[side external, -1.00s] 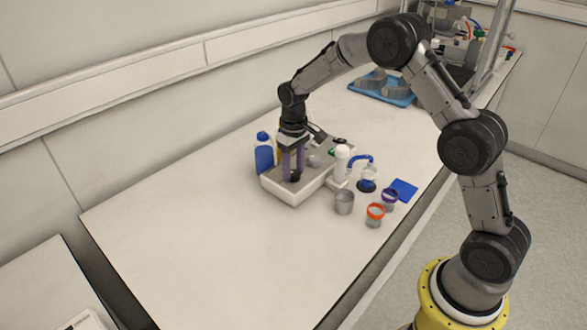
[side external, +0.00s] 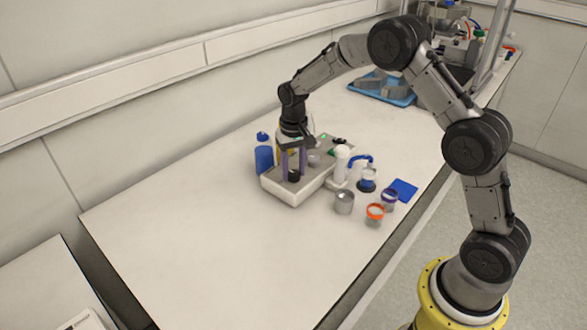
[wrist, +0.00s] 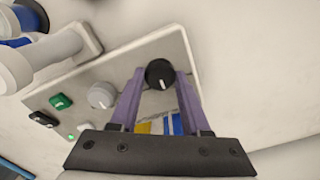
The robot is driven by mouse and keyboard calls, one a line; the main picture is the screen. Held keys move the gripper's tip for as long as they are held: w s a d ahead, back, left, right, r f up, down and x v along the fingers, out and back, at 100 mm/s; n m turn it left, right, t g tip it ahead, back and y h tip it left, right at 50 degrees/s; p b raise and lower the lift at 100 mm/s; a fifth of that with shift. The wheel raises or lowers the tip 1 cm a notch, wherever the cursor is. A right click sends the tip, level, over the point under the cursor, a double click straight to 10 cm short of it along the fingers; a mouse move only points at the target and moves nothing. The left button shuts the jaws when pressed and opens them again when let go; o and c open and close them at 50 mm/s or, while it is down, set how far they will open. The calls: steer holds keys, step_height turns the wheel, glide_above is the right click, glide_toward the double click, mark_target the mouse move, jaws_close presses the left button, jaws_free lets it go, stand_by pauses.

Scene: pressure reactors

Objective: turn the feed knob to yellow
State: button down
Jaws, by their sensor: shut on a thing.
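The black knob (wrist: 159,72) with a short white pointer line sits on the pale panel of the reactor unit (wrist: 215,75); its lettering is not readable. My gripper (wrist: 158,76) is shut on this knob, one purple finger on each side. The pointer line faces down in the wrist view, toward the side with the colour patches. A yellow patch (wrist: 143,128) and a blue patch (wrist: 172,124) show between the fingers; my gripper may hide others. In the side view, my gripper (side external: 293,178) points down at the near end of the white unit (side external: 292,197).
A grey knob (wrist: 102,95), a green switch (wrist: 62,101) and a black switch (wrist: 43,118) share the panel. A blue bottle (side external: 264,159) stands behind the unit. A metal cup (side external: 344,203) and an orange-rimmed jar (side external: 375,214) stand in front. The table's left is clear.

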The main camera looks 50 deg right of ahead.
mark_target(293, 173)
steer(key=shift+r, duration=0.1)
steer(key=shift+c, duration=1.8)
jaws_free()
step_height(293, 173, up, 14)
